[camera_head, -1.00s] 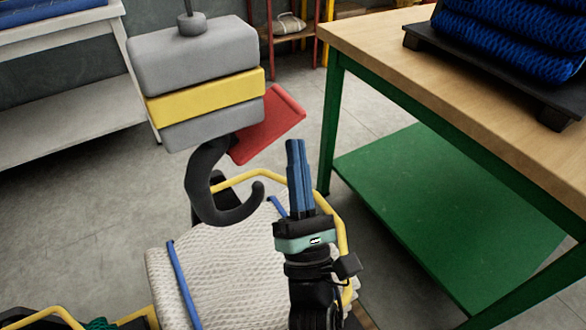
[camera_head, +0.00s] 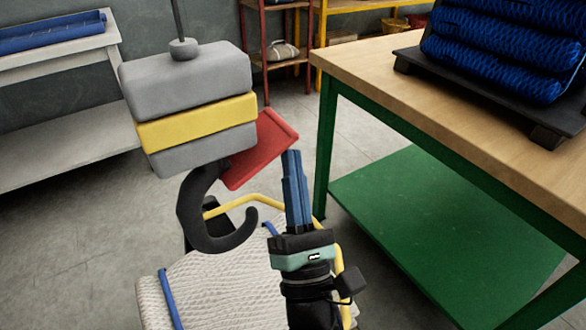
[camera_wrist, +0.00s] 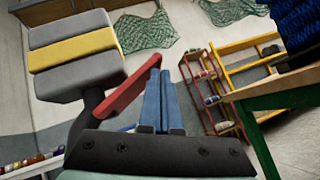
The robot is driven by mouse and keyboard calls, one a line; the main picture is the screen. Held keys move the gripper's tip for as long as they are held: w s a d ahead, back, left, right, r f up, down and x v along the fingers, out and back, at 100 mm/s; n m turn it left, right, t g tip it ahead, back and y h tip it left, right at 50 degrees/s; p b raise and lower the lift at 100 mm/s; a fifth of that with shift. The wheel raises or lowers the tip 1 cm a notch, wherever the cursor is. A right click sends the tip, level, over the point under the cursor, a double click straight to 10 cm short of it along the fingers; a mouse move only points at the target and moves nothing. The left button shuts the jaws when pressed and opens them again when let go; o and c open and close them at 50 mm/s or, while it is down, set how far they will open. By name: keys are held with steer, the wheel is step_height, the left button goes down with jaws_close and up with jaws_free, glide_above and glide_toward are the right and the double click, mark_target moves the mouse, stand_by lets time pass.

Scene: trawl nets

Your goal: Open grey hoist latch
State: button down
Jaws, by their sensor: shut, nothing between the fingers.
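The hoist (camera_head: 188,85) is a grey block with a yellow band, hanging from a rod. A dark hook (camera_head: 190,220) curves below it. A red flat plate (camera_head: 262,148), apparently the latch, sticks out to the right from near the top of the hook and slopes upward. My gripper (camera_head: 291,153) points up just right of the plate, its blue fingers together and empty. In the wrist view the red plate (camera_wrist: 128,94) is close left of the blue fingers (camera_wrist: 160,72). I cannot tell whether they touch.
A pale net bundle (camera_head: 225,290) with blue straps and a yellow frame lies below the hook. A wooden table (camera_head: 400,75) with green legs stands right, carrying blue nets (camera_head: 490,50). A grey bench (camera_head: 60,140) is at left. Open floor shows between.

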steer(key=v, duration=0.7)
steer(key=shift+s+f, duration=0.2)
steer(key=shift+r, duration=0.1)
stand_by(0.3)
